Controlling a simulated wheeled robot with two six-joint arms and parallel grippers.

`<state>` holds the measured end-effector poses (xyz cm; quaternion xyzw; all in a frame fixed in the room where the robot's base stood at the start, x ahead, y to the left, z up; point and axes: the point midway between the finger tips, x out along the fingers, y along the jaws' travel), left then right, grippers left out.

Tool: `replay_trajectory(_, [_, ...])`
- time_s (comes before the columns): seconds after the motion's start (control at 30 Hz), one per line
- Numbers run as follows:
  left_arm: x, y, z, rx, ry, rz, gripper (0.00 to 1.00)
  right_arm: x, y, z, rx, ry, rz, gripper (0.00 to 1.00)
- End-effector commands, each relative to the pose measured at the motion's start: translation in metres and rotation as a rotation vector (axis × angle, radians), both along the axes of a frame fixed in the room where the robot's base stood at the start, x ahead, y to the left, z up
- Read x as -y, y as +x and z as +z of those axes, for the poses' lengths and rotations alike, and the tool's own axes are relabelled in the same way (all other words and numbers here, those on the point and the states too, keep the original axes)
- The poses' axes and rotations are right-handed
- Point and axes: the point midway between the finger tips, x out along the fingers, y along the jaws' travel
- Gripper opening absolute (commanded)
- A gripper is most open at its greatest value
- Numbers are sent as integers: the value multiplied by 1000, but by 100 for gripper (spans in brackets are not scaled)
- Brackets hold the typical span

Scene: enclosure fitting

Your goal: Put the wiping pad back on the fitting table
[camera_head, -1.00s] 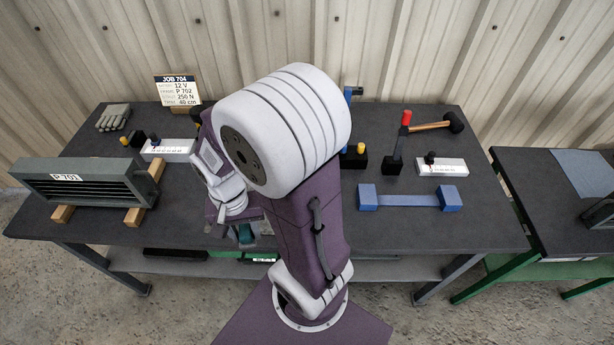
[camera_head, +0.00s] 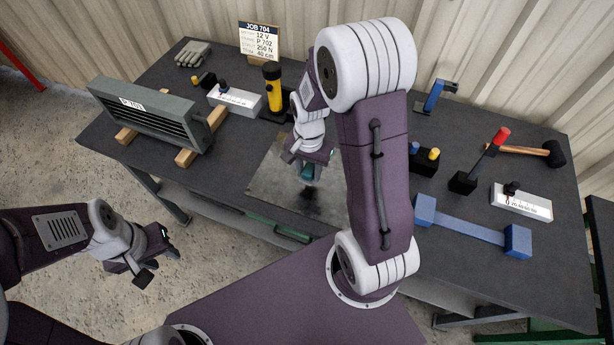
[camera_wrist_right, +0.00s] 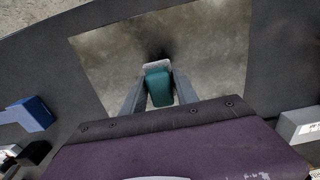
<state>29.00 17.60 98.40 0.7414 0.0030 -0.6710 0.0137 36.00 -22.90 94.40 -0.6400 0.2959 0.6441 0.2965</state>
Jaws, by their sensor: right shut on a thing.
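The wiping pad (camera_wrist_right: 158,86) is a teal block with a pale grey edge. My right gripper (camera_wrist_right: 152,92) is shut on it, one finger on each side. In the head view the pad (camera_head: 307,173) shows below the right gripper (camera_head: 309,164), over a smudged metal sheet on the fitting table (camera_head: 350,78). I cannot tell whether the pad touches the sheet. My left gripper (camera_head: 152,264) is open and empty, off the table's front left side above the floor.
The metal sheet (camera_head: 268,180) has a dark smudge near the pad. A grey vented P 701 unit (camera_head: 150,115) rests on wooden blocks at left. A yellow-black tool (camera_head: 272,88) stands behind.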

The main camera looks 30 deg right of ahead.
Motion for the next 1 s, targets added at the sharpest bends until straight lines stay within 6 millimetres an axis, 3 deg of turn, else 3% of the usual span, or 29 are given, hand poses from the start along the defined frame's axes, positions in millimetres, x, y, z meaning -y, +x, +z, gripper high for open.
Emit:
replay_trajectory(0.23, [0,0,1,0,0,0,36,-1,13,-10,0,0,1,0])
replay_trajectory(0.4, [0,0,-1,0,0,0,36,-1,12,-40,-4,0,1,0])
replay_trajectory(0.5, [0,0,-1,0,0,0,36,-1,12,-48,-1,0,0,0])
replay_trajectory(0.87, [0,0,-4,0,0,0,36,-1,12,-52,1,0,0,0])
replay_trajectory(0.9, [0,0,-3,0,0,0,36,-1,12,-51,1,0,1,44])
replay_trajectory(0.97, [0,0,-3,0,0,0,36,-1,12,-51,1,0,1,57])
replay_trajectory(1.0, [0,0,-3,0,0,0,36,-1,12,-51,1,0,1,57])
